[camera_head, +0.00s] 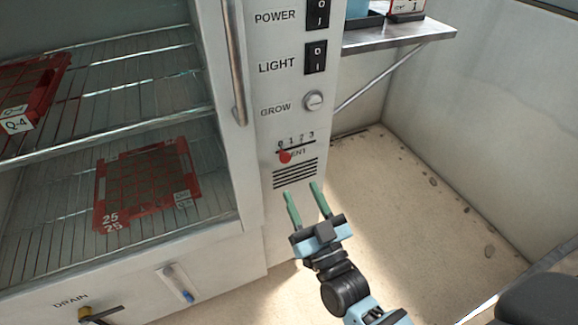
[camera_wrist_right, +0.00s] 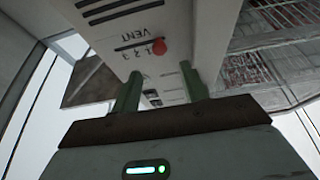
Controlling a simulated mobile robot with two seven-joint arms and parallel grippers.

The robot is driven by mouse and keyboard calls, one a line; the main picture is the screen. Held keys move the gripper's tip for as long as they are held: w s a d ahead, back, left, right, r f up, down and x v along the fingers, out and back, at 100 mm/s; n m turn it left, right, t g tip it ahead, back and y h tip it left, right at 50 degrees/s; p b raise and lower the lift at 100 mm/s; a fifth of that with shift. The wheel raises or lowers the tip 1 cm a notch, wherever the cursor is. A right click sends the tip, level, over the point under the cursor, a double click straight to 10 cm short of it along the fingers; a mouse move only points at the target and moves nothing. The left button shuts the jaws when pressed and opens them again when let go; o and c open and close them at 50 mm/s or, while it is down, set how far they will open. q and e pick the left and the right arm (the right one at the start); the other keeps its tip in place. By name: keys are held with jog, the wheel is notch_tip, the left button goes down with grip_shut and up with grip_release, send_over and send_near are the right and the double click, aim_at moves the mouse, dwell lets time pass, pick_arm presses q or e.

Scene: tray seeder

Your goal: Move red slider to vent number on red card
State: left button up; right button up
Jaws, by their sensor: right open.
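The red slider (camera_head: 285,156) sits near the left end of the vent scale (camera_head: 296,146), close to the 0 mark, on the white control panel. In the right wrist view the red slider (camera_wrist_right: 159,47) shows as a round red knob beside the VENT label. My right gripper (camera_head: 303,190) is open and empty, just below and to the right of the slider, in front of the vent slots (camera_head: 295,173). Its green fingers also show in the right wrist view (camera_wrist_right: 160,85), apart from the slider. My left gripper is not in view.
A cabinet with wire shelves holds red trays (camera_head: 148,183) at left; its door handle (camera_head: 236,70) stands beside the panel. Power and light switches (camera_head: 315,57) and a grow knob (camera_head: 313,101) are above. A metal shelf (camera_head: 400,38) juts out at right, with open floor below.

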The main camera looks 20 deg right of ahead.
aim_at(287, 160)
jog(key=b+x, duration=0.1)
jog(key=x, duration=0.5)
jog(key=shift+w, duration=0.3)
jog(key=shift+w+r, duration=0.2)
jog(key=shift+w, duration=0.3)
grip_shut()
